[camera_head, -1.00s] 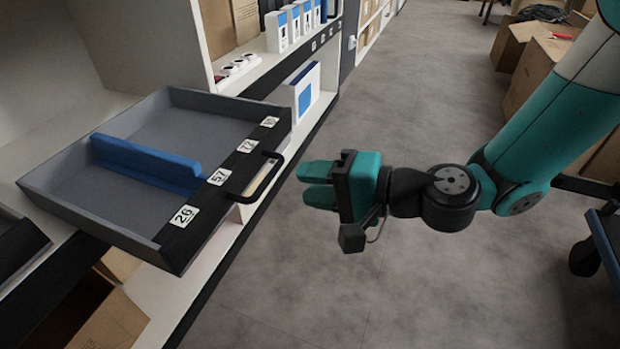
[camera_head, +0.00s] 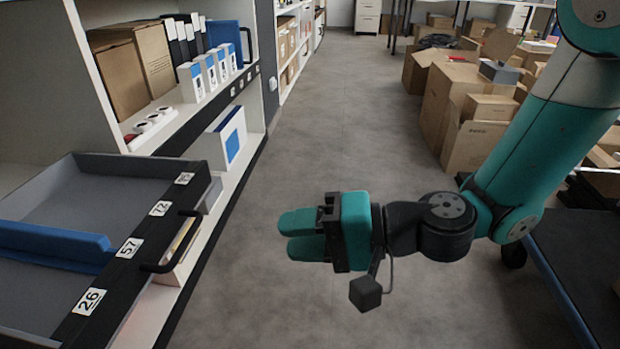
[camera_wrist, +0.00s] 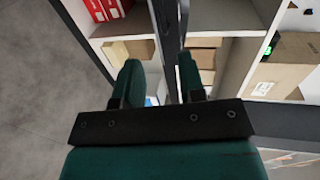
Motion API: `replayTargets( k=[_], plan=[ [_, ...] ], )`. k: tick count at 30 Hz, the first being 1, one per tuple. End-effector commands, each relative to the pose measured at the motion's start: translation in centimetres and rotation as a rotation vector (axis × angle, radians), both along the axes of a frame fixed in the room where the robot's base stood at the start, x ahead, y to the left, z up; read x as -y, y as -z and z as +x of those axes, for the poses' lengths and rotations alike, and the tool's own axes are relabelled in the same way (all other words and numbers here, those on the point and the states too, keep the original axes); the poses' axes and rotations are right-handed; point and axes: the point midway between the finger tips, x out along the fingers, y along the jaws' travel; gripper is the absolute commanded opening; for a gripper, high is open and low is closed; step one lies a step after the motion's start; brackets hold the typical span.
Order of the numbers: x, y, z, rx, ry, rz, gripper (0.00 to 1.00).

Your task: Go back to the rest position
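My gripper (camera_head: 298,236) hangs over the open floor in the head view, its teal fingers pointing left toward the shelf. Nothing shows between the fingers there. In the wrist view, the two fingers of my gripper (camera_wrist: 160,85) stand apart with a gap between them. The gap shows shelf parts in the background and no held thing. My arm comes in from the right side of the head view. The fingers are apart from the drawer handle (camera_head: 178,262).
A grey drawer (camera_head: 130,250) with numbered labels and a blue divider (camera_head: 50,243) sticks out of the shelf at left. Boxes and white-and-blue packs (camera_head: 190,82) stand on the shelf. Cardboard cartons (camera_head: 450,105) are piled at right. The grey aisle floor (camera_head: 330,130) between is clear.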

Motion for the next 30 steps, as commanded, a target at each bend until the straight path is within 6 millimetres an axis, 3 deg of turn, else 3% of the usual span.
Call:
replayTargets(
  k=[4, 8, 15, 27, 30],
  plan=[
    [0.2, -1.1, -0.6, 0.040, -0.036, -0.023, 0.37],
    [1.4, -4.0, -2.5, 0.173, -0.162, -0.131, 0.37],
    [8.1, -8.5, -6.2, 0.424, -0.398, -0.520, 0.37],
    [18.7, -13.6, -9.3, 0.474, -0.453, -0.979, 0.37],
    [18.8, -16.2, -9.3, 0.464, -0.460, -0.982, 0.37]
  ],
)
